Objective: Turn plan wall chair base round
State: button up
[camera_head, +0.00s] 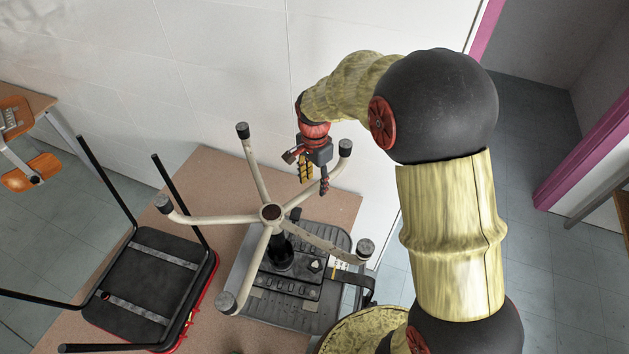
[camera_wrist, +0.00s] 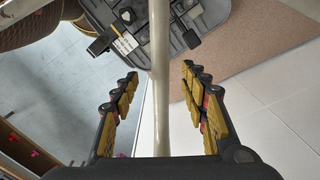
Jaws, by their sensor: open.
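The chair base (camera_head: 272,212) is a cream star of several legs with black feet, on top of an upturned grey office chair (camera_head: 310,317). My gripper (camera_head: 315,184) is open at the base's upper right leg, near its black foot (camera_head: 345,148). In the wrist view this leg (camera_wrist: 160,60) runs straight up between my two open fingers (camera_wrist: 160,85), with a gap on each side. The chair's grey underside with a black lever (camera_wrist: 191,39) shows beyond the leg. The lower end of the leg is hidden by my gripper's body.
The chair lies on a brown tabletop (camera_head: 215,172) beside the white wall (camera_head: 230,60). An upturned black chair with metal legs (camera_head: 150,280) lies to the left. Another table with an orange chair (camera_head: 18,180) stands at far left. Floor is free at right.

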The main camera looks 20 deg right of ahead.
notch_tip(320, 180, up, 12)
jog(key=shift+f, duration=0.1)
dwell(0.4)
dwell(0.4)
